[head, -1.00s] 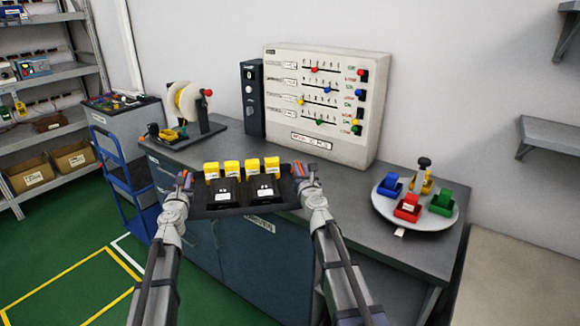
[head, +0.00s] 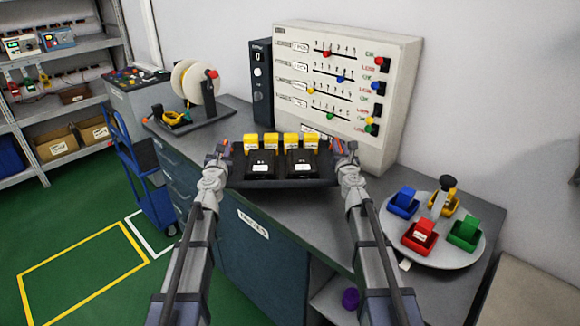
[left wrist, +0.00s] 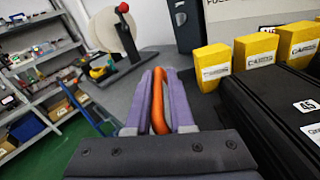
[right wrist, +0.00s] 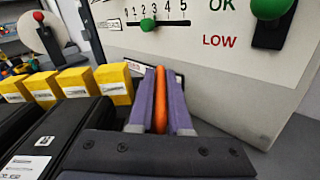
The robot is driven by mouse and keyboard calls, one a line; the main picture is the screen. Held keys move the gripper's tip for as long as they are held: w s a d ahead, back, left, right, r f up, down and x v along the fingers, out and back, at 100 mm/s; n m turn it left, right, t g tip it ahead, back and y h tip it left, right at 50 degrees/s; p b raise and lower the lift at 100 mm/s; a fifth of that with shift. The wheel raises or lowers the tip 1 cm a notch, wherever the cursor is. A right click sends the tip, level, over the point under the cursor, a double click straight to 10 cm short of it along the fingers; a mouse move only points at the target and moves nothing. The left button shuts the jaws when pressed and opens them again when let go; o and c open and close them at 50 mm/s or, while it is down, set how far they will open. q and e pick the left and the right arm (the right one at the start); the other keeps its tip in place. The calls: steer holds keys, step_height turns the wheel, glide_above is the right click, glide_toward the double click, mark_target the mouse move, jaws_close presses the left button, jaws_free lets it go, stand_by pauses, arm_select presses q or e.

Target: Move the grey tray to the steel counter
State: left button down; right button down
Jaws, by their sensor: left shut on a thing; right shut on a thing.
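The dark grey tray (head: 283,184) carries two black cases (head: 301,164) in front and a row of several yellow boxes (head: 291,141) behind. It appears level over the grey-topped counter (head: 385,235); I cannot tell whether it touches the top. My left gripper (head: 220,153) is shut on the tray's left handle, an orange bar (left wrist: 158,105) in the left wrist view. My right gripper (head: 343,151) is shut on the right handle, an orange bar (right wrist: 160,100) in the right wrist view. The tray's underside is hidden.
A slider panel (head: 345,85) and a dark narrow box (head: 262,85) stand behind the tray. A reel stand (head: 195,90) is at the left, a round turntable with colored bins (head: 450,255) at the right. A blue cart (head: 145,180) stands left of the counter.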

arm_select(q)
steer(key=shift+a+r, duration=0.1)
steer(key=shift+a, duration=0.3)
arm_select(e)
steer(key=shift+d+r, duration=0.1)
steer(key=shift+d, duration=0.25)
arm_select(q)
steer(key=shift+f, duration=0.3)
arm_select(e)
steer(key=shift+f, duration=0.25)
